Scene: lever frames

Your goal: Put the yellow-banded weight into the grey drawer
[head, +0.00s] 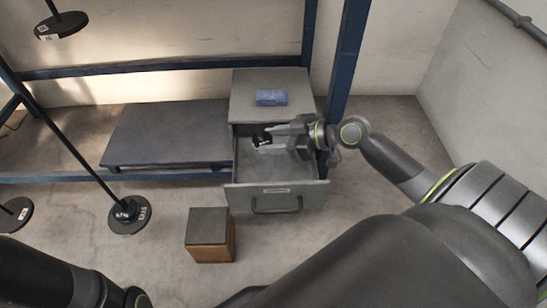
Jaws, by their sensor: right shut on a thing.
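The grey drawer (240,198) is pulled open from the grey cabinet, with its front panel and handle facing me. My right gripper (266,143) reaches in from the right, over the open drawer. It is shut on a small dark weight (262,138), which appears above the drawer's interior. Its yellow band cannot be made out clearly at this size. The gripper and arm hide part of the drawer's inside and its right wall. My left arm shows at the lower left, but its gripper is out of view.
A blue object (271,98) lies on the cabinet top (243,110). A wooden block with a dark top (209,226) stands on the floor in front. A dark low platform (165,135) lies left. A blue post (345,60) rises behind.

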